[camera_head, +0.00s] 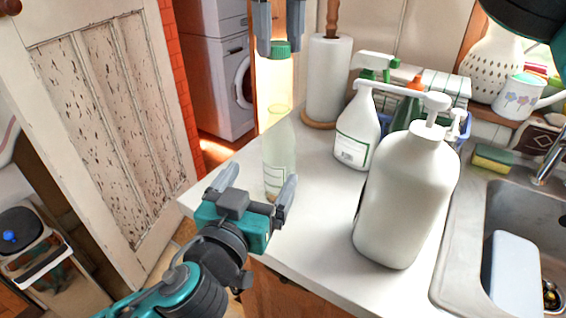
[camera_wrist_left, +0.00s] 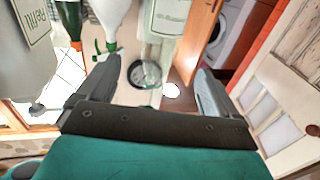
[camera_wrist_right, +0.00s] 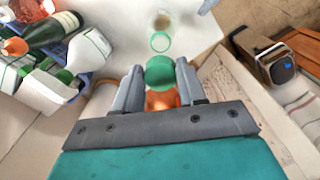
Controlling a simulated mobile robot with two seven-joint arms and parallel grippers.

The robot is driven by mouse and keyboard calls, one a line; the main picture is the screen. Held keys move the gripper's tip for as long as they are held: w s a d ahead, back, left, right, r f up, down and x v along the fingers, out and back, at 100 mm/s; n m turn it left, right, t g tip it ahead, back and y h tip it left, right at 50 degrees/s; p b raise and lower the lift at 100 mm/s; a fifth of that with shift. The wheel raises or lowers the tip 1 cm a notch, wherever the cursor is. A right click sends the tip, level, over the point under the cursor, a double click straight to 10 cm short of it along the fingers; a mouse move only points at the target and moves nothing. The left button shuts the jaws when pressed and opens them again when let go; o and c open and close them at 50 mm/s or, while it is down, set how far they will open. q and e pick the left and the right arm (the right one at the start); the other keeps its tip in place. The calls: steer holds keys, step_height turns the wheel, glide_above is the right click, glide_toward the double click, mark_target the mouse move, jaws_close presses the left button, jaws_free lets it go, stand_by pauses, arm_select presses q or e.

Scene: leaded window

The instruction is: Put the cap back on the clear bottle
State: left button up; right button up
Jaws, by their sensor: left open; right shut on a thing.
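The clear bottle (camera_head: 280,150) stands upright and uncapped on the white counter, near its left edge. It also shows in the left wrist view (camera_wrist_left: 166,25), between the open fingers of my left gripper (camera_head: 257,183). These fingers are low by the bottle, and I cannot tell whether they touch it. My right gripper (camera_head: 278,28) is shut on the green cap (camera_head: 281,48), high above the bottle in the head view. In the right wrist view the cap (camera_wrist_right: 160,70) sits between the fingertips, with a green ring (camera_wrist_right: 160,42), seemingly the bottle's mouth, apart from it.
A large white pump bottle (camera_head: 408,200) stands right of the clear bottle. A white spray bottle (camera_head: 357,135) and a paper towel roll (camera_head: 328,80) stand behind. The sink (camera_head: 450,270) is at the right. The counter's front left is mostly bare.

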arm_select(q)
steer(key=x, duration=1.2)
steer(key=shift+c, duration=0.3)
steer(key=c, duration=1.4)
steer(key=shift+c, duration=0.2)
arm_select(e)
glide_above(280, 99)
steer(key=shift+f, duration=2.5)
steer(key=shift+f, duration=0.85)
steer(key=shift+f, duration=0.6)
